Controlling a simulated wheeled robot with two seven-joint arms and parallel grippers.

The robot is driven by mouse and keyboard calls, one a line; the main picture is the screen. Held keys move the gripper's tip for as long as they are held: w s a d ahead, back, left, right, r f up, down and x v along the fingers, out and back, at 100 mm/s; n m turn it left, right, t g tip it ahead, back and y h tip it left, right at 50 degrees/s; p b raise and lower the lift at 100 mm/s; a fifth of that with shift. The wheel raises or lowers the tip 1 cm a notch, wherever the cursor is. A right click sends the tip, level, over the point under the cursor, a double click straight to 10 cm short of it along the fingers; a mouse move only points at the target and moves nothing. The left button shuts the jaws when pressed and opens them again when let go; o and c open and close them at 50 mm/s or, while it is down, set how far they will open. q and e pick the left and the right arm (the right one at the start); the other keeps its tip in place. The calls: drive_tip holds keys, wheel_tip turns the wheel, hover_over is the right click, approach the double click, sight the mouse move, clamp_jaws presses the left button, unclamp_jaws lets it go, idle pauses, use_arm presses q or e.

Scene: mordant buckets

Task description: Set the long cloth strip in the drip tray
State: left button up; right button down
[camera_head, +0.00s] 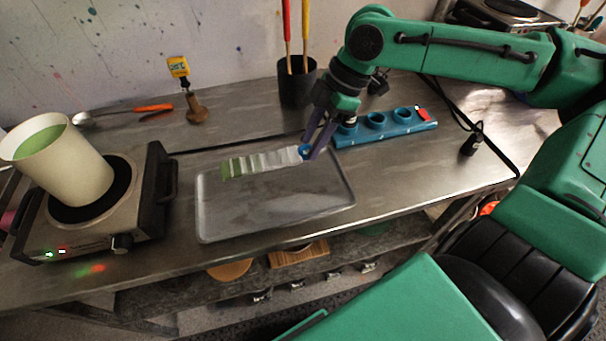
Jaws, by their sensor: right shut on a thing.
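The long cloth strip (262,163) is pale with bands that turn green toward its left end. It lies stretched out sideways over the back part of the grey metal drip tray (225,229). I cannot tell whether it touches the tray floor or hangs just above it. My right gripper (309,151) is shut on the strip's right end, where a small blue piece shows between the fingers. My left gripper is not in view.
A hotplate (130,205) bearing a white pot (75,172) of green liquid stands left of the tray. A blue holed rack (385,127) lies to the right, and a black cup (297,88) with brushes stands behind. A spoon (125,111) lies at the back left.

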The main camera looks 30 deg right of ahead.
sight(305, 183)
wheel_tip(305, 183, down, 11)
drive_tip(key=shift+w+r+b, duration=0.1)
drive_tip(key=shift+b, duration=0.25)
drive_tip(key=shift+c, duration=2.1)
unclamp_jaws()
drive_tip(key=shift+w, duration=0.1)
drive_tip(key=shift+r, duration=0.1)
drive_tip(key=p+v, duration=0.2)
drive_tip(key=v, duration=1)
